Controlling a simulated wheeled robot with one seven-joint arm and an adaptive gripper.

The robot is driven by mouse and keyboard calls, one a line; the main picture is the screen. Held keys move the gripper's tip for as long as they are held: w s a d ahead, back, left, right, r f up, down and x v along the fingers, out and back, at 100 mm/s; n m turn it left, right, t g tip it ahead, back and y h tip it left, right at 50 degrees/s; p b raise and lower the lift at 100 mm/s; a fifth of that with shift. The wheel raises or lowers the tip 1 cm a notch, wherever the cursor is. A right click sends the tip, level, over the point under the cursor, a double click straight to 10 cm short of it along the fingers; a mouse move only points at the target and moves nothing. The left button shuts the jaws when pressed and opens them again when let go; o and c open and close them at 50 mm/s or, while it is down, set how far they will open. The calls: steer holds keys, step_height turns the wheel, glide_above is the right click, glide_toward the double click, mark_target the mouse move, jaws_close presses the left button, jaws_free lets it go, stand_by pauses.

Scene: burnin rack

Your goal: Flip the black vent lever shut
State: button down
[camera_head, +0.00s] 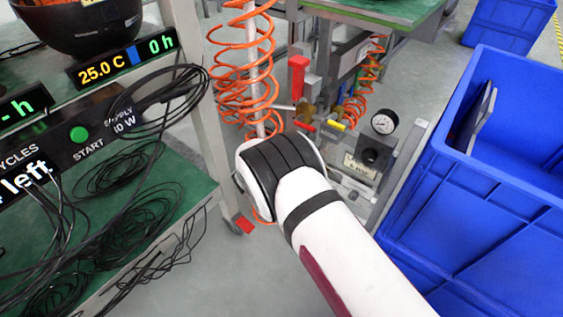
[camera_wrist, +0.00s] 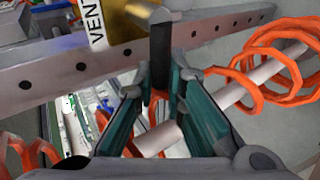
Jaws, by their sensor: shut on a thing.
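The black vent lever (camera_wrist: 161,45) stands up in the middle of the wrist view, in front of a grey perforated rail. A white tag (camera_wrist: 97,22) reading "VENT" is just left of it. My gripper (camera_wrist: 161,82) has its two green-sided fingers on either side of the lever's dark lower part, shut on it. The lever's pivot is hidden. In the head view my white arm reaches to the middle and hides the gripper; I cannot make out the black lever there.
The grey rail (camera_wrist: 60,72) crosses behind the fingers. Orange coiled hoses (camera_head: 240,75) hang close by. A red handle (camera_head: 298,75), a yellow handle (camera_head: 337,125) and a pressure gauge (camera_head: 383,123) are near. A blue bin (camera_head: 480,205) stands right; a cable-strewn green shelf (camera_head: 195,185) is left.

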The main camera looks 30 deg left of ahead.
steer(key=shift+s+f, duration=0.1)
steer(key=shift+f, duration=0.05)
steer(key=c, duration=1.6)
jaws_free()
steer(key=shift+c, duration=0.2)
steer(key=v, duration=1.2)
